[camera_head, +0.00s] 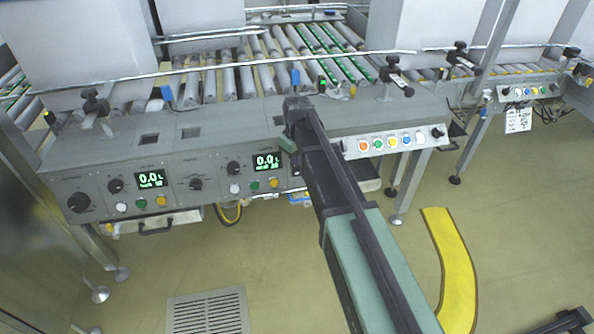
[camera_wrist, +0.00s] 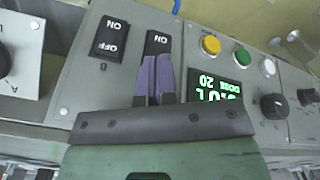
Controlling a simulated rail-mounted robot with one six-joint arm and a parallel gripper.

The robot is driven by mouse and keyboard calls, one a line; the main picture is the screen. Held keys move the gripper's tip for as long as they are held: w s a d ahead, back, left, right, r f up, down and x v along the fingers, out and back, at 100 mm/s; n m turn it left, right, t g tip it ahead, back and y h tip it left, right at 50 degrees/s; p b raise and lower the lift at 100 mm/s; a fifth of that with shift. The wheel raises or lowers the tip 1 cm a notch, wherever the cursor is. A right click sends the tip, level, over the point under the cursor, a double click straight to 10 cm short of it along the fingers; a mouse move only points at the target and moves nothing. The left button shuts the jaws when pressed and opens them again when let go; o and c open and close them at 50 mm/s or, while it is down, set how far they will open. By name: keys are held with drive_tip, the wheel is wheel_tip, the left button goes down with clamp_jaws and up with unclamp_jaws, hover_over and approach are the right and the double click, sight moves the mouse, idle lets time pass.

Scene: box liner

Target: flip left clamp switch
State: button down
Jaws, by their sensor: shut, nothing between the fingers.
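Two black rocker switches sit side by side on the grey panel in the wrist view, which shows the panel upside down. One switch (camera_wrist: 158,41) is partly covered by my fingers; its ON end shows. The other switch (camera_wrist: 109,37), on the picture's left, shows ON and OFF. With the lettering upright, the partly covered one is the left one. My gripper (camera_wrist: 154,62) is shut, its purple fingers together and empty over that switch. I cannot tell whether they touch. In the head view my arm hides both switches.
A lit display (camera_wrist: 215,93) lies close to the right of my fingers, with yellow (camera_wrist: 211,44) and green (camera_wrist: 242,56) buttons near it. A black knob (camera_wrist: 274,105) is farther right. Roller conveyors (camera_head: 318,50) with large white boxes (camera_head: 80,40) stand behind the panel.

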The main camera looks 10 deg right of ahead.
sight(297, 171)
wheel_tip(297, 171, up, 7)
drive_tip(key=p, duration=0.7)
drive_tip(key=shift+f, duration=0.1)
drive_tip(key=s+m, duration=0.6)
drive_tip(key=s, duration=1.6)
wheel_tip(297, 171, up, 24)
drive_tip(key=p, duration=2.4)
drive_tip(key=shift+r, duration=0.25)
drive_tip(key=shift+s+f, duration=0.1)
